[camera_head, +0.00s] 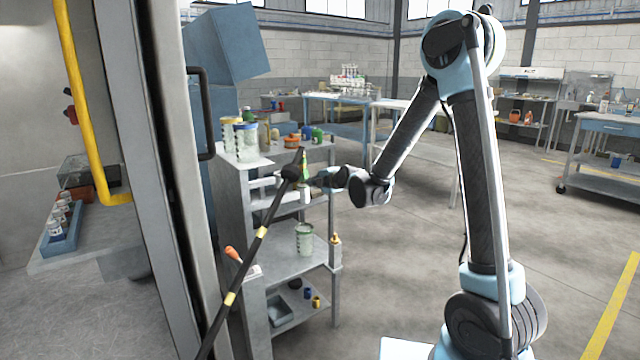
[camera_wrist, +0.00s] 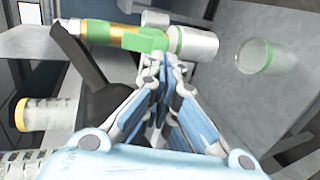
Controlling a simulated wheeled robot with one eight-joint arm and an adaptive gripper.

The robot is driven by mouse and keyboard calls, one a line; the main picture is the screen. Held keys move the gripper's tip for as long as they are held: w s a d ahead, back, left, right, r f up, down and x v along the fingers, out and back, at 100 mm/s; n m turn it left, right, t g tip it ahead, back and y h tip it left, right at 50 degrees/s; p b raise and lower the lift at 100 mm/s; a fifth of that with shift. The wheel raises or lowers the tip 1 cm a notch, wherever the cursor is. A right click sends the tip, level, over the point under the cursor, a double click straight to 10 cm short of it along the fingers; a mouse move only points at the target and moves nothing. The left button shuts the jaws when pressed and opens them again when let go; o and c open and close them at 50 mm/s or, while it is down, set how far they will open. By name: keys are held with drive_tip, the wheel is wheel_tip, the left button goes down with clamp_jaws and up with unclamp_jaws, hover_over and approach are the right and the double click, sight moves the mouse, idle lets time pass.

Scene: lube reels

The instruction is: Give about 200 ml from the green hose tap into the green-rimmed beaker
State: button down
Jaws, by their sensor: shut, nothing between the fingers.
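The green hose tap (camera_wrist: 130,38) has a brass-coloured body, green bands and a silver end, and lies across the top of the wrist view. In the head view the tap (camera_head: 304,168) is at the top of a black hose, above the cart's middle shelf. My gripper (camera_wrist: 163,62) is shut and empty, its tips at the tap's green part; I cannot tell whether they touch. In the head view my gripper (camera_head: 318,179) is just right of the tap. The green-rimmed beaker (camera_head: 304,240) stands upright below on the middle shelf and also shows in the wrist view (camera_wrist: 256,56). Its fill is unclear.
The black hose (camera_head: 254,247) with yellow bands slants up across the grey shelf cart (camera_head: 240,190). Jars crowd the cart's top; a yellow-rimmed jar (camera_wrist: 40,115) is at left in the wrist view. A cabinet door (camera_head: 150,120) stands left. Floor right of the cart is open.

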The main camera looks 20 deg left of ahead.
sight(306, 175)
drive_tip(key=shift+x, duration=2.1)
